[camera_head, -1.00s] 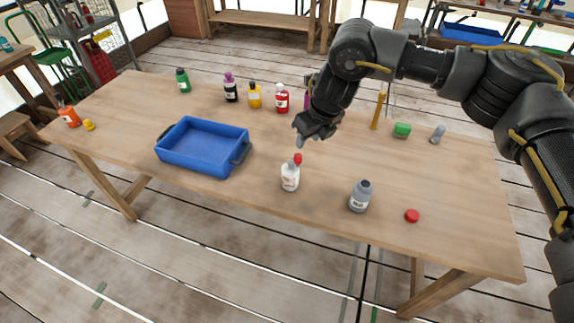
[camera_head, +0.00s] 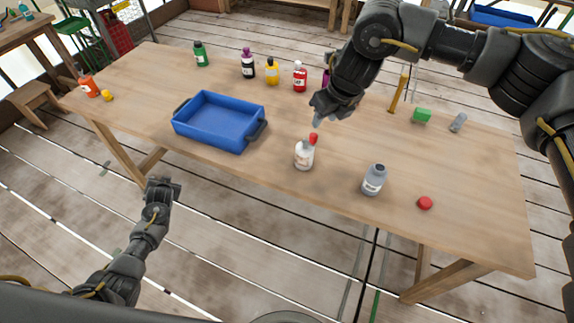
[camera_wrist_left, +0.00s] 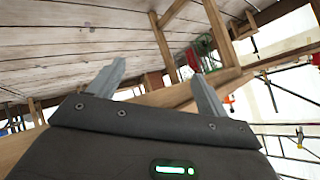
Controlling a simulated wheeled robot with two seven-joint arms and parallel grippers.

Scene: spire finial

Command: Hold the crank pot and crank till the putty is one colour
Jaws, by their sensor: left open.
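I can make out no crank pot or putty in these views. My right gripper (camera_head: 319,117) is above the table, just over and behind a white bottle (camera_head: 304,156) with a red tip; its fingers are mostly hidden, so I cannot tell open from shut. My left gripper (camera_head: 163,186) is in front of the table, below the blue tray in the head view, away from every object. In the left wrist view its two fingers (camera_wrist_left: 157,88) are spread with nothing between them.
A blue tray (camera_head: 215,142) stands left of centre. Several coloured bottles line the back.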

